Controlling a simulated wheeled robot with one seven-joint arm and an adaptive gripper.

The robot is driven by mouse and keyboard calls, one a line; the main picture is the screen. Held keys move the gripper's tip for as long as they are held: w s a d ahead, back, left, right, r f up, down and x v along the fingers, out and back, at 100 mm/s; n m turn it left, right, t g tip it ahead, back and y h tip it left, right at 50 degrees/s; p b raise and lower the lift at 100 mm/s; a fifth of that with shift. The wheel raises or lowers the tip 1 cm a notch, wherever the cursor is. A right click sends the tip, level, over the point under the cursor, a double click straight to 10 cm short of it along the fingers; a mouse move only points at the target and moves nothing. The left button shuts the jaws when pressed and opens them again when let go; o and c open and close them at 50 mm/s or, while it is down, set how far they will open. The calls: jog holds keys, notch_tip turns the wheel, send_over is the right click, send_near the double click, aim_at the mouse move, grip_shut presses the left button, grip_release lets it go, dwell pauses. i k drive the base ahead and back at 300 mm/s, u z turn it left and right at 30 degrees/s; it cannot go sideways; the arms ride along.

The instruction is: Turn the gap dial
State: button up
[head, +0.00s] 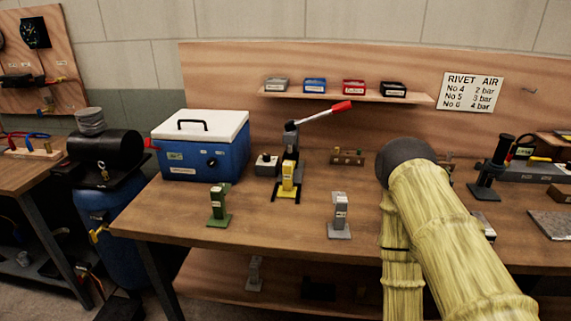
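No dial can be read as the gap dial at this size. A blue box with a white lid (203,135) stands at the bench's left end and has a round black knob (211,162) on its front. A small grey box with a dark knob on top (266,163) sits beside a lever press (290,150). The press has a raised red-tipped handle (340,107) and a yellow block (288,178) at its front. My arm in its yellow sleeve crosses the right of the bench and hides part of it. My gripper does not show.
A green stand (219,207) and a grey stand (340,215) stand near the front edge. A shelf (350,97) holds several small bins. A black upright tool (491,168) stands at the right. A sign (471,92) hangs behind. Bare bench top lies between the two stands.

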aim_at(266, 157)
jog(key=u, duration=2.15)
jog(key=i, duration=1.85)
jog(key=z, duration=2.2)
